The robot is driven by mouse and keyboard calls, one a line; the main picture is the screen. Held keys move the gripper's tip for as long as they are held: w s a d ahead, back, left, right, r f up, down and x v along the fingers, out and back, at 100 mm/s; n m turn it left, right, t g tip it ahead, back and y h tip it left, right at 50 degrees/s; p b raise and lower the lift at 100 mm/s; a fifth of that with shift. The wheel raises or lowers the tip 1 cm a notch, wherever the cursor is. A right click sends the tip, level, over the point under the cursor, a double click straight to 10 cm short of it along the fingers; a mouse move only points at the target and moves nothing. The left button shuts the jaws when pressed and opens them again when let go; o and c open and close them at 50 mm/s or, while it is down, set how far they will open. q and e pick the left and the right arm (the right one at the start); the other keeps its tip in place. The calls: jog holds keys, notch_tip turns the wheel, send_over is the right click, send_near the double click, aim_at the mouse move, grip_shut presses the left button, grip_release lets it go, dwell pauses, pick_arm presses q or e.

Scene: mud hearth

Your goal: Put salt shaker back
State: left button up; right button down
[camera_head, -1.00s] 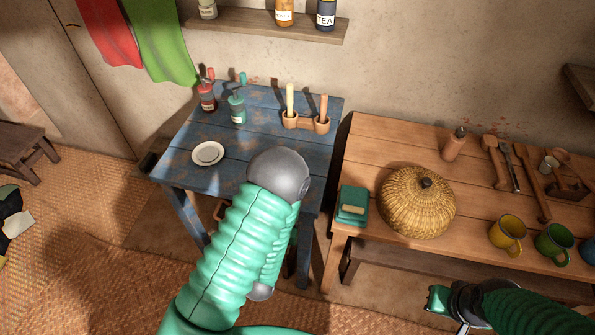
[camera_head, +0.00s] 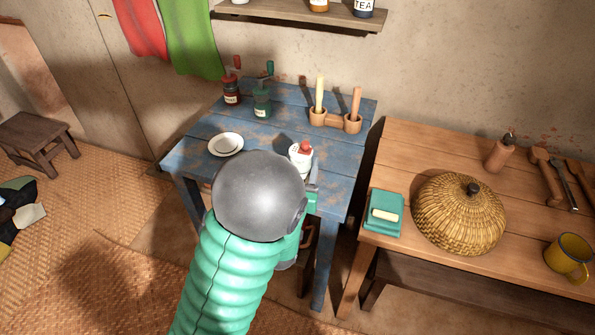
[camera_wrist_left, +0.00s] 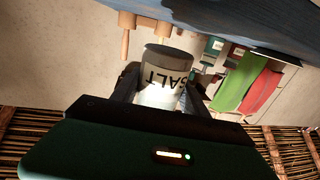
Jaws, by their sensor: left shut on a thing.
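The salt shaker (camera_head: 299,159) is white with a red top and shows just past my left wrist, over the right part of the blue table (camera_head: 190,164). In the left wrist view the salt shaker (camera_wrist_left: 160,92) has dark SALT lettering, upside down there, and a grey end. My left gripper (camera_wrist_left: 160,80) is shut on it, one finger on each side. In the head view my left arm hides most of the gripper and the shaker's lower part, so I cannot tell whether it touches the table. My right gripper is not in view.
A white saucer (camera_head: 240,142), a red grinder (camera_head: 231,95) and a green grinder (camera_head: 262,104) stand on the blue table. The right table holds a woven dome (camera_head: 459,214) and a teal box (camera_head: 382,211).

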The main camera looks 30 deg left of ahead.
pick_arm(q)
jog(key=x, duration=0.2)
jog(key=a+x, duration=0.1)
jog(key=x, duration=0.3)
jog(key=shift+s+a+f, duration=0.1)
jog(key=shift+a+f, duration=0.1)
jog(key=shift+a, duration=0.05)
jog(key=f+b, duration=0.3)
jog(key=f, duration=0.1)
jog(key=shift+a, duration=0.3)
jog(key=shift+r, duration=0.2)
jog(key=shift+d, duration=0.25)
jog(key=o, duration=1.5)
jog(key=shift+a, duration=0.1)
jog(key=shift+c, duration=0.2)
jog(key=shift+r, duration=0.1)
